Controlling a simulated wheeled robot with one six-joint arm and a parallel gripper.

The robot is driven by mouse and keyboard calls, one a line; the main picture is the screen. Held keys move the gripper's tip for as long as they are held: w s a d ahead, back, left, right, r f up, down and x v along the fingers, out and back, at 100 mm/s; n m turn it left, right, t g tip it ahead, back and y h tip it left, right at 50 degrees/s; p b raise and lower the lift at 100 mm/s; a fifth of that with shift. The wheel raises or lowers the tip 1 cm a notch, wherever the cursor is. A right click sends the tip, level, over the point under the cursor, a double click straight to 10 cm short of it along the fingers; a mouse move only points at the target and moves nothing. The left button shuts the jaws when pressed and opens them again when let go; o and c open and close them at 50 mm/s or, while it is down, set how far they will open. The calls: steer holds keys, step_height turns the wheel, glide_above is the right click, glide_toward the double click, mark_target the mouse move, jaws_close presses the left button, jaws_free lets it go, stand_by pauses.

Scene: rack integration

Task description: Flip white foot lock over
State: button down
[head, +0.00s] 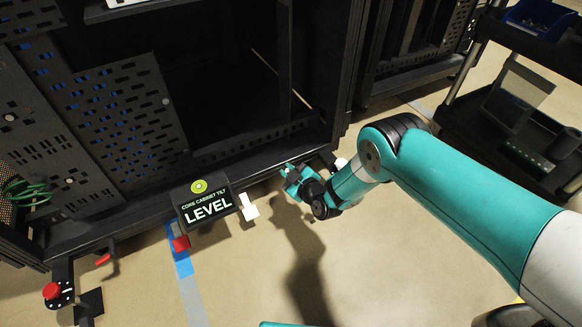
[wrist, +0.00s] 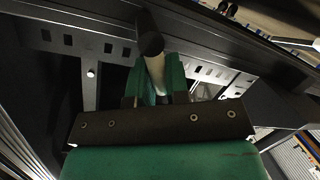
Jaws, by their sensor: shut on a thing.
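My gripper (head: 291,176) is low at the front bottom edge of the dark cabinet (head: 110,215). In the wrist view its green fingers (wrist: 160,84) are closed around a pale bar with a round black end, which looks like the white foot lock (wrist: 156,70). In the head view the held part is mostly hidden by my gripper. A white rounded piece (head: 340,163) shows just right of my wrist, partly covered by my arm. A separate white tab (head: 249,206) sticks out beside the level sign.
A black sign reading "LEVEL" (head: 208,205) sits on the cabinet's front edge. Red pieces (head: 180,243) and a red-knobbed foot (head: 54,291) lie to the left. A dark cart (head: 510,125) stands at right. The floor in front is clear.

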steer(key=shift+s+f+n, duration=0.1)
steer(key=shift+f+n, duration=0.05)
steer(key=shift+n, duration=0.25)
stand_by(0.3)
steer(key=c, duration=1.1)
jaws_free()
steer(key=shift+s+d+r+p, duration=0.15)
steer(key=shift+s+r+p, duration=0.1)
steer(key=shift+p, duration=0.25)
steer(key=p+v, duration=1.5)
steer(key=v, duration=0.1)
steer(key=shift+s+p, duration=0.3)
steer(key=shift+s, duration=0.05)
steer(key=shift+d, duration=0.1)
